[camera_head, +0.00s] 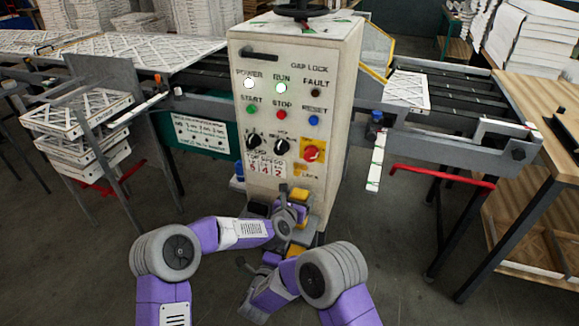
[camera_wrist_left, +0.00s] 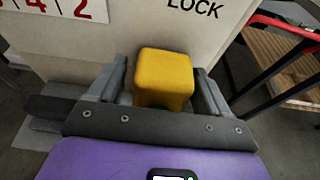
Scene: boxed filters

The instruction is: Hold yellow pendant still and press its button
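The yellow pendant (camera_wrist_left: 164,78) shows in the left wrist view as a block between the two fingers of my left gripper (camera_wrist_left: 160,85). The fingers flank it, with a narrow gap at its left side and almost none at its right. In the head view, yellow parts of the pendant (camera_head: 298,195) show low in front of the cabinet, partly covered by my left gripper (camera_head: 290,210). More yellow shows lower down; I cannot tell whether it is the same piece. The pendant's button is not distinguishable. My right arm reaches in below, and its fingers cannot be made out.
The control cabinet (camera_head: 290,110) stands right behind the pendant, with lamps, knobs and a red switch (camera_head: 312,151). Conveyors run to both sides. Stacked filters (camera_head: 78,125) are at left, a red bar (camera_head: 440,176) and wooden bench (camera_head: 540,90) at right. Floor is open at left.

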